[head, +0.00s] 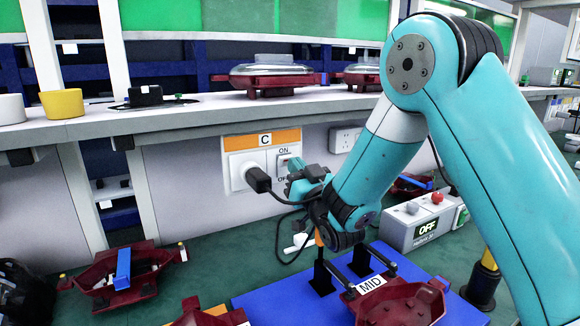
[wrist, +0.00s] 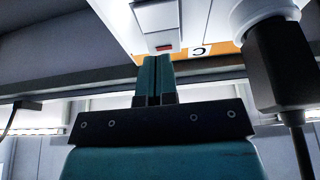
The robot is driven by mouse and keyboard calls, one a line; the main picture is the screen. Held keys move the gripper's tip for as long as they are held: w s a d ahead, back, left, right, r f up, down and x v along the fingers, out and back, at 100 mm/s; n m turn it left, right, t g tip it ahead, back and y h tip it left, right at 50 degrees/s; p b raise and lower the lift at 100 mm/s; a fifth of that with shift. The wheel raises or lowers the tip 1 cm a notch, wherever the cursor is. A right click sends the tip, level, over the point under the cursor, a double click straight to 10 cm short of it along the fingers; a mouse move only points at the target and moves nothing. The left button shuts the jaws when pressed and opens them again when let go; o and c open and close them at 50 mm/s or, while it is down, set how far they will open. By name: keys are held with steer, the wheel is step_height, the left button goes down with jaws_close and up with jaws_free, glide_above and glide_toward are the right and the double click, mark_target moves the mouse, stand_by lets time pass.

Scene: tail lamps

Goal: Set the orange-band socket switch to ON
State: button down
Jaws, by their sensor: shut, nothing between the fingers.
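The socket panel with the orange band (head: 263,139) and letter C is on the wall under the shelf, and its band also shows in the wrist view (wrist: 224,47). Its switch (head: 287,160) sits between the ON and OFF labels; in the wrist view it is a white rocker (wrist: 158,18) with a small red mark. I cannot tell which way it is set. My gripper (head: 292,180) is shut and empty, in front of the switch's lower part. In the wrist view its fingertips (wrist: 153,60) are close to the switch; contact is unclear.
A black plug (head: 258,180) with a hanging cable sits in the socket just left of my gripper, and it looms at the right in the wrist view (wrist: 285,65). A control box (head: 425,222) reading OFF and red lamp housings (head: 122,275) are on the green table below.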

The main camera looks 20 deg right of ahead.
steer(key=shift+w+a+r, duration=0.15)
steer(key=shift+w+r, duration=0.05)
steer(key=shift+w, duration=0.35)
steer(key=shift+a, duration=0.15)
